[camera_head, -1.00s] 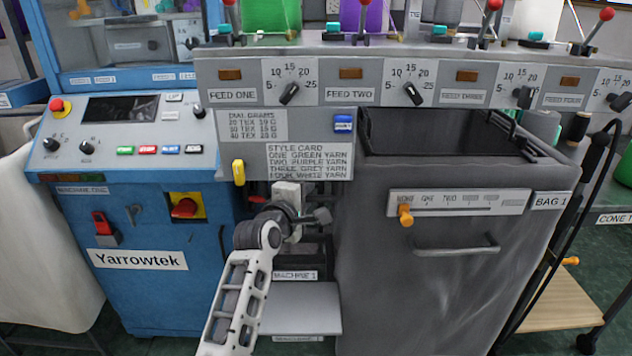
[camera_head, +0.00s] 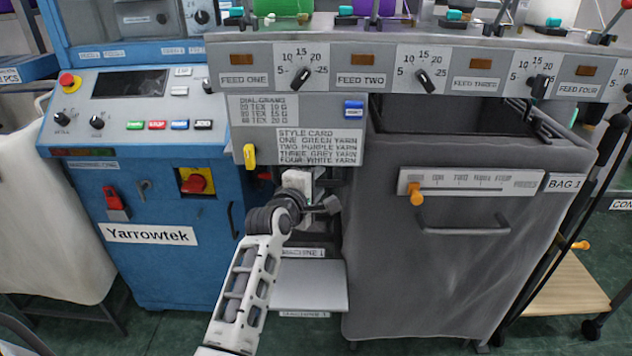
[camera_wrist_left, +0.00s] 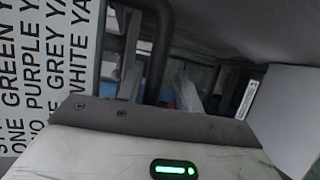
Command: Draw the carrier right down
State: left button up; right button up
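My left gripper (camera_head: 299,182) reaches in under the style card (camera_head: 319,147), at the dark gap between the blue machine and the grey bag bin. Its fingertips are hidden by its own body in the head view. In the left wrist view, two pale fingers stand apart, with a dark upright bar and a small blue and orange patch showing between them; nothing is clearly gripped. I cannot make out for certain which part is the carrier. A yellow handle (camera_head: 249,155) hangs left of the style card, above and left of my gripper. My right gripper is not in view.
The grey bag bin (camera_head: 440,270) stands close on the right, with an orange knob (camera_head: 416,194) on its label strip. The blue Yarrowtek machine (camera_head: 165,275) stands on the left. A pale shelf (camera_head: 308,288) lies below my wrist. Feed dials line the rail above.

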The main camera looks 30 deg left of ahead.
pick_arm(q)
jog(key=shift+r, duration=0.15)
jog(key=s+p, duration=0.1)
jog(key=s+r+p, duration=0.1)
jog(key=shift+s+p, duration=0.25)
jog(key=shift+p, duration=0.15)
jog(key=s+r+p, duration=0.1)
jog(key=s+p, duration=0.6)
jog(key=s, duration=0.6)
jog(key=shift+d+r, duration=0.35)
jog(key=shift+r, duration=0.05)
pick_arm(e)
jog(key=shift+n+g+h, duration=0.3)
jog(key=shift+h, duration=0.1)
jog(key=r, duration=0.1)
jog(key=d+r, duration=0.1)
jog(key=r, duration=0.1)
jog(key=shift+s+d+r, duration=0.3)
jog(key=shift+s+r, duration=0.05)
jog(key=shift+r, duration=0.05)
pick_arm(q)
jog(key=shift+s, duration=0.1)
